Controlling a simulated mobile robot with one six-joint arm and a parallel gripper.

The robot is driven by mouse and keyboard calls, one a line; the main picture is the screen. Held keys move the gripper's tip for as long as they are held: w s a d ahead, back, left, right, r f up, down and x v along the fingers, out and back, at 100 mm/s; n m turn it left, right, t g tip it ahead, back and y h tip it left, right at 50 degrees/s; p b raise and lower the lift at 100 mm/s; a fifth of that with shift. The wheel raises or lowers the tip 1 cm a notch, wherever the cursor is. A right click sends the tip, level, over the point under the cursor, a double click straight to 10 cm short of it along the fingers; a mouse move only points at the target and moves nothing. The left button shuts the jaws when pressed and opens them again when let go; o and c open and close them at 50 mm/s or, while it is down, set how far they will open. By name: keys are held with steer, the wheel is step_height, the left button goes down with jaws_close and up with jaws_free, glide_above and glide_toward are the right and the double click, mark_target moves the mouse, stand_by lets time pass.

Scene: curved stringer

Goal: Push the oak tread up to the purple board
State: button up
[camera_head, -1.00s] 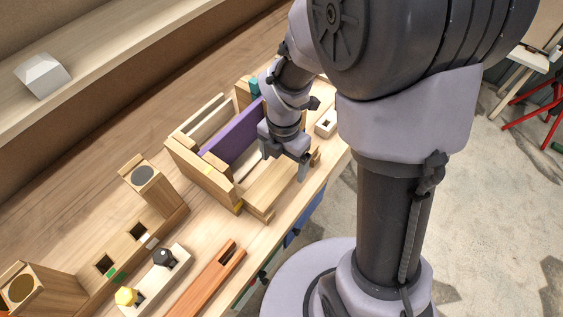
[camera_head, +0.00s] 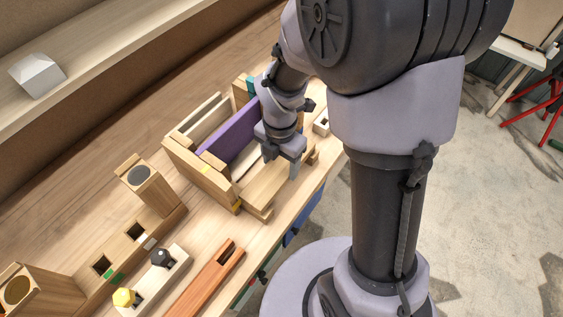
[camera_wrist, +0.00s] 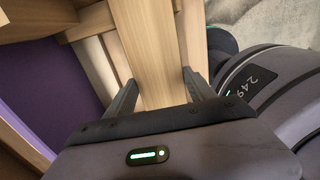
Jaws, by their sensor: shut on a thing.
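The oak tread (camera_head: 266,190) is a flat pale wooden board at the front of the wooden frame. It also shows in the wrist view (camera_wrist: 150,45), running between my two fingers. My gripper (camera_head: 282,168) is shut on the tread, with one finger on each side of it; in the wrist view my gripper (camera_wrist: 160,92) spans its width. The purple board (camera_head: 232,132) stands upright inside the frame, behind the tread. It shows at the left of the wrist view (camera_wrist: 40,85). A gap lies between tread and purple board. The tread's far end is partly hidden by my arm.
The wooden frame (camera_head: 205,180) surrounds the purple board. A block with a round dark inset (camera_head: 140,178), a pale block with black and yellow knobs (camera_head: 150,290) and a reddish slotted bar (camera_head: 208,282) lie left of it. A small white block (camera_head: 321,126) is beyond my gripper.

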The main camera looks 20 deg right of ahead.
steer(key=shift+w+a+p, duration=0.3)
steer(key=shift+w+a, duration=0.4)
steer(key=shift+w, duration=0.3)
steer(key=shift+w+a+p, duration=0.25)
steer(key=shift+w+a, duration=0.5)
steer(key=shift+w, duration=0.2)
steer(key=shift+w+a+p, duration=0.3)
steer(key=shift+w+a, duration=0.4)
steer(key=shift+w, duration=0.3)
steer(key=o, duration=1.8)
